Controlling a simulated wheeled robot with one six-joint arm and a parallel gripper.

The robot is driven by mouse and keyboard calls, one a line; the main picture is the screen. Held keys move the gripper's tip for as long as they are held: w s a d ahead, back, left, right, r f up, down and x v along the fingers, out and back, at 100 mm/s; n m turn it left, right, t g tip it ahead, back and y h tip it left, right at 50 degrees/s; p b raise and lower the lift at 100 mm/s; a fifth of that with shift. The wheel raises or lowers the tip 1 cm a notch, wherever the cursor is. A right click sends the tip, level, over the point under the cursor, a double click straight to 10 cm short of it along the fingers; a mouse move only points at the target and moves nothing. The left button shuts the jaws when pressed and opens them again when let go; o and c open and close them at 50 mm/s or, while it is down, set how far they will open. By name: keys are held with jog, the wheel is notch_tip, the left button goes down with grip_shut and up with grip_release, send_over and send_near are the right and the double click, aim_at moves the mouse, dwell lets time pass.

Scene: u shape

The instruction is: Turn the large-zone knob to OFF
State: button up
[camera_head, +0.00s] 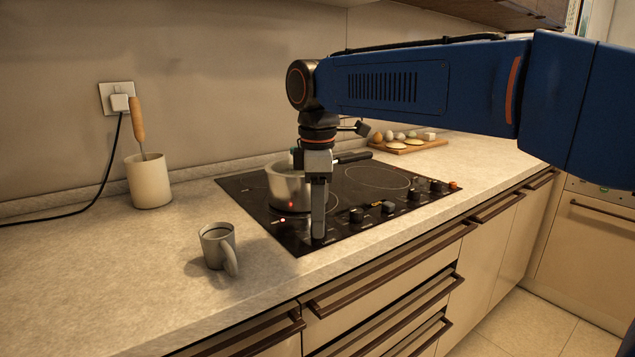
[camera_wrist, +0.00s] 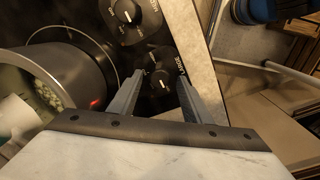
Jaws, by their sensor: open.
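The black cooktop (camera_head: 352,198) carries a row of round black knobs along its front edge. In the wrist view one knob (camera_wrist: 160,80) with a pale pointer mark lies between the two fingers of my gripper (camera_wrist: 160,77). The printed label beside it looks like LARGE but is hard to read. My gripper (camera_head: 318,236) is open and points down at the cooktop's near left corner. The fingers hide that knob in the head view. I cannot tell whether they touch it.
A steel pot (camera_head: 286,190) stands on the cooktop close behind my gripper, with a red light near it. A second knob (camera_wrist: 128,12) is beside the first. A grey mug (camera_head: 213,246) stands on the counter to the left. A board with food (camera_head: 408,146) lies at the back.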

notch_tip(320, 180, up, 17)
jog(key=shift+s, duration=0.45)
jog(key=shift+f, duration=0.1)
jog(key=s+d+f+m+t, duration=0.2)
jog(key=s+d+f+m, duration=0.45)
jog(key=d+f, duration=0.55)
jog(key=s+d+f+m+t, duration=0.1)
jog(key=s+d+f+m, duration=0.55)
jog(key=d+f, duration=0.45)
jog(key=s+d+f+m, duration=0.2)
jog(key=s+f, duration=0.1)
jog(key=f, duration=0.3)
jog(key=s+d+f+m+t, duration=0.1)
jog(key=s+d+f+m, duration=0.1)
jog(key=f, duration=0.4)
jog(key=shift+s+d+f+m, duration=0.3)
jog(key=shift+s+f+m, duration=0.15)
jog(key=shift+s, duration=0.65)
